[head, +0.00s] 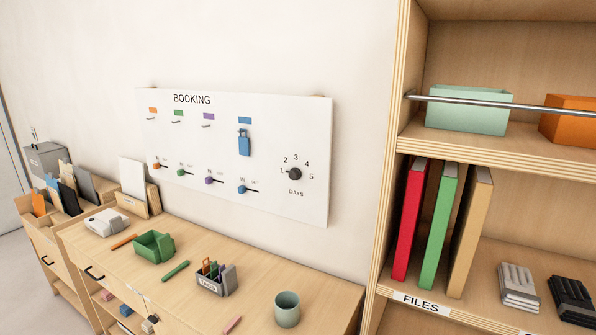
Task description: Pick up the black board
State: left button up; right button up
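Several upright boards or folders stand in a wooden rack at the far left. A black board (68,198) leans at the front of this group, partly in front of a blue one (53,190). A dark grey board (86,183) stands just right of it, and another dark one (65,172) shows behind. I cannot tell for sure which of these dark pieces is the black board. Their lower edges are hidden in the rack. Neither of my grippers is in view.
A long wooden cabinet (255,291) carries a green container (154,247), a grey holder (216,277), a cup (287,309) and a white device (106,222). A BOOKING panel (262,188) hangs above. A tall shelf with a metal rail (480,102) stands at right.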

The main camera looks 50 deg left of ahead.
aim_at(72, 204)
jog(key=u, duration=2.95)
